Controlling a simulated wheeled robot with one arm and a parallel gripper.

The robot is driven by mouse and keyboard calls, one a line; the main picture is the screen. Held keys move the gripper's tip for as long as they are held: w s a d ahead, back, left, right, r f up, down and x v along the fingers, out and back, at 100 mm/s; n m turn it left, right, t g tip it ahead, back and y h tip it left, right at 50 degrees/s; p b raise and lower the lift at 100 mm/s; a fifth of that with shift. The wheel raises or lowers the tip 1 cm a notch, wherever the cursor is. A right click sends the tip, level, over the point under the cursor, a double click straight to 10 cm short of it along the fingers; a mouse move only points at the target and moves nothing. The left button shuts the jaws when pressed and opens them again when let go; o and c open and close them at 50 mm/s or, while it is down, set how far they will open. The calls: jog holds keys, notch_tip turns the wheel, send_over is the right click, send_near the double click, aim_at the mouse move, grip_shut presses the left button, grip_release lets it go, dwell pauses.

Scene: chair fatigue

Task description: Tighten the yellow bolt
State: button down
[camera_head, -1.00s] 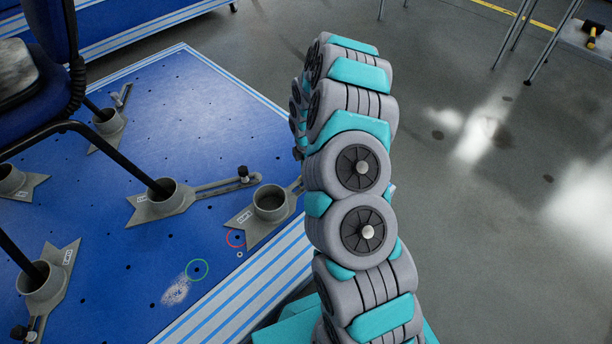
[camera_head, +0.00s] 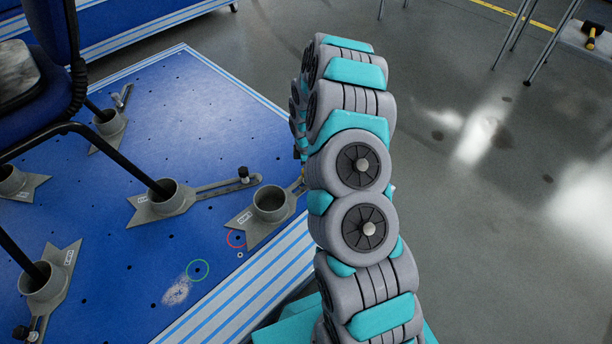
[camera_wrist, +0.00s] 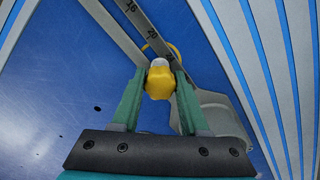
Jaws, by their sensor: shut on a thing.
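In the wrist view the yellow bolt (camera_wrist: 159,84) has a lobed knob head with a pale top. It sits at a grey slotted arm marked with numbers (camera_wrist: 147,28). My gripper (camera_wrist: 160,78) has its two green fingers on either side of the knob, shut on it. The bolt's lower part is hidden. In the head view my own arm covers most of the gripper and the bolt. The grey clamp with a round cup (camera_head: 270,203) stands on the blue plate just left of my arm.
The blue plate (camera_head: 200,100) has several holes. Other grey clamps, such as one with a black knob (camera_head: 165,197), hold the chair's legs. The blue chair (camera_head: 45,100) stands at left. Grey floor (camera_head: 450,250) at right is open. A hammer (camera_head: 591,39) lies on a far table.

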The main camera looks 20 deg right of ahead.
jog(key=m, duration=0.4)
jog(key=shift+c, duration=2.2)
grip_release()
